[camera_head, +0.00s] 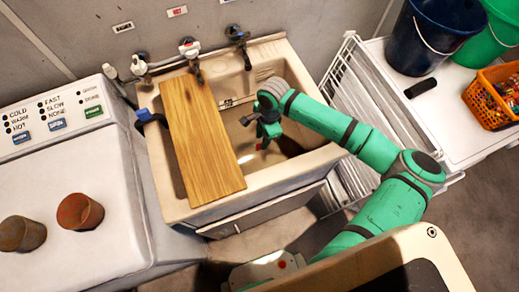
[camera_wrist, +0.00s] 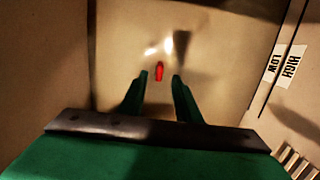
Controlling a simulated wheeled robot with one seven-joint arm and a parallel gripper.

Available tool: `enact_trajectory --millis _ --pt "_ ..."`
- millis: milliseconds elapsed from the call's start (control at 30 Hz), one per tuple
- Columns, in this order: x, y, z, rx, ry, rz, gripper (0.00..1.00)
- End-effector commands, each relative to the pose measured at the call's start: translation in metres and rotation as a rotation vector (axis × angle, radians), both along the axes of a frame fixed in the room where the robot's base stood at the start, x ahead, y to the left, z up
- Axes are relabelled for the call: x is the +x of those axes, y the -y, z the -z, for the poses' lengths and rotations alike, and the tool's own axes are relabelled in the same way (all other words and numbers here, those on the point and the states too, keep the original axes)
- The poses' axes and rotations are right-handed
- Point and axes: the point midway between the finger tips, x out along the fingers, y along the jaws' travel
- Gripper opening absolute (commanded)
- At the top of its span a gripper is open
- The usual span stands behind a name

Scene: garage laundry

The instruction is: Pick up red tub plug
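The red tub plug (camera_wrist: 159,71) is a small red piece at the bottom of the sink basin in the wrist view. It lies ahead of my gripper (camera_wrist: 160,84), between the lines of the two fingers. The fingers are apart and nothing is between them. In the head view my gripper (camera_head: 266,142) reaches down into the right part of the beige utility sink (camera_head: 285,172). A small red spot shows near the fingertips there, but I cannot tell whether it is the plug.
A wooden board (camera_head: 203,140) lies across the sink's left part. Taps (camera_head: 190,52) line its back edge. A white washer (camera_head: 75,170) with two terracotta pots stands left. A white rack (camera_head: 350,75) and a side table with buckets (camera_head: 415,40) and an orange basket (camera_head: 493,98) stand right.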

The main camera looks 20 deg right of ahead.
Motion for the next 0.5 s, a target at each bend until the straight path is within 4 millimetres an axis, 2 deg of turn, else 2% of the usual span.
enact_trajectory --millis 267,500 --pt "-0.001 -0.003 0.015 0.002 0.0 0.001 0.3" --pt "-0.002 -0.009 0.039 0.004 -0.001 0.003 0.3"
